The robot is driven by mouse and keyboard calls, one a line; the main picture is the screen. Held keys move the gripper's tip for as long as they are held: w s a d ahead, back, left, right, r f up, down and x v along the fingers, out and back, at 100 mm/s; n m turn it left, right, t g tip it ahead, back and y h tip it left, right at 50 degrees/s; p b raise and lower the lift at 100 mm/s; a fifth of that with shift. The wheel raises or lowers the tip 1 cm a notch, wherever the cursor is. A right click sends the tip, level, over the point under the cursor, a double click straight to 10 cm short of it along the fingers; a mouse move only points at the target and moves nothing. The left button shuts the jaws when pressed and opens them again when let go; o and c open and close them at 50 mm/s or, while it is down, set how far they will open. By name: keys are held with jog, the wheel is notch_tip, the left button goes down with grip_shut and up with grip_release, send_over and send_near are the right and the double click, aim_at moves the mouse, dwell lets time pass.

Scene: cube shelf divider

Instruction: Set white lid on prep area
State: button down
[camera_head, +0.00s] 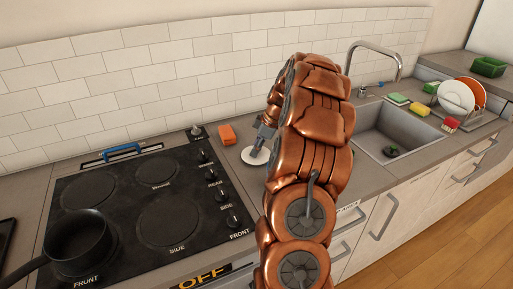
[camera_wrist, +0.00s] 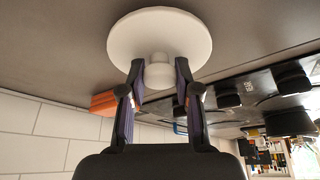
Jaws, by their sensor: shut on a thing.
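The white lid (camera_wrist: 160,35) is a round disc with a knob (camera_wrist: 159,72) in the wrist view. My gripper (camera_wrist: 159,80) is shut on that knob, one finger on each side. In the head view the lid (camera_head: 256,155) is over the grey counter between the stove and the sink, and my gripper (camera_head: 262,141) is just above it. My copper arm hides part of this area. I cannot tell whether the lid touches the counter. The counter strip (camera_head: 228,162) around it is the likely prep area, though no marking shows it.
A black stove (camera_head: 130,205) with a pot (camera_head: 78,240) is left of the lid. An orange block (camera_head: 227,134) lies close behind it. The sink (camera_head: 395,140) is to the right, with sponges (camera_head: 398,99) and a dish rack (camera_head: 465,118) beyond. A tiled wall bounds the back.

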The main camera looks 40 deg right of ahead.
jog(key=c, duration=0.8)
grip_release()
jog(key=shift+b+v, duration=1.2)
jog(key=shift+v, duration=4.85)
jog(key=shift+w, duration=0.1)
